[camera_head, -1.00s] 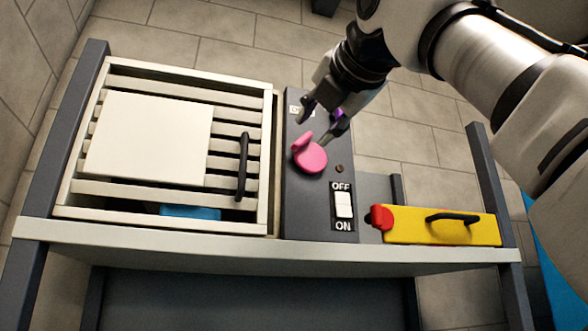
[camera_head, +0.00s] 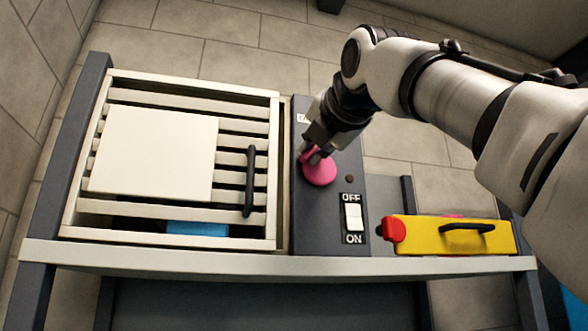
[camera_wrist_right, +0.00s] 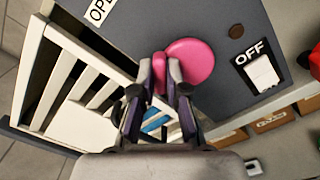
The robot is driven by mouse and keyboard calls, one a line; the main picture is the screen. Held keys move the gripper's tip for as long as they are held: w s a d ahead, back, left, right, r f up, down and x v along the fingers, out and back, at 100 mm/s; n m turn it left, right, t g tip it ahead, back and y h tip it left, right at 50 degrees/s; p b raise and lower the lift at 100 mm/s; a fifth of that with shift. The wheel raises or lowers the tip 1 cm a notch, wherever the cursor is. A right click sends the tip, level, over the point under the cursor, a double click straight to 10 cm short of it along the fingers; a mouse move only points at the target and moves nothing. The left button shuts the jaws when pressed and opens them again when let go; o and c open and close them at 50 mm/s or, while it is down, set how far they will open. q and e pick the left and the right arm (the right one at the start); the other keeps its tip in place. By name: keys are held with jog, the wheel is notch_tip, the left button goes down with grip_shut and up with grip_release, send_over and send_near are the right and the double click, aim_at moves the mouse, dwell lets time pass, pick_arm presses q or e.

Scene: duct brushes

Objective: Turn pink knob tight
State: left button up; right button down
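The pink knob (camera_head: 319,172) is a round disc with a raised grip tab, on top of a dark grey control box (camera_head: 322,231). In the wrist view the knob (camera_wrist_right: 191,63) lies just beyond my fingertips. My right gripper (camera_head: 314,153) is down at the knob's far side. In the wrist view the right gripper (camera_wrist_right: 159,73) has one finger on each side of the pink tab, with little or no gap, and looks shut on it. The fingers hide part of the tab. My left gripper is not in view.
A white OFF/ON switch (camera_head: 353,217) sits near the knob. A slatted white frame with a black handle (camera_head: 250,181) stands to the left. A yellow box with a red end (camera_head: 455,235) lies to the right on the pale bench (camera_head: 300,264). A partly hidden label is behind the gripper.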

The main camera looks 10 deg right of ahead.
jog(key=shift+m, duration=0.4)
jog(key=m, duration=1.4)
jog(key=shift+r, duration=0.15)
jog(key=m, duration=0.6)
jog(key=shift+m, duration=0.3)
jog(key=m, duration=0.5)
jog(key=shift+m, duration=0.4)
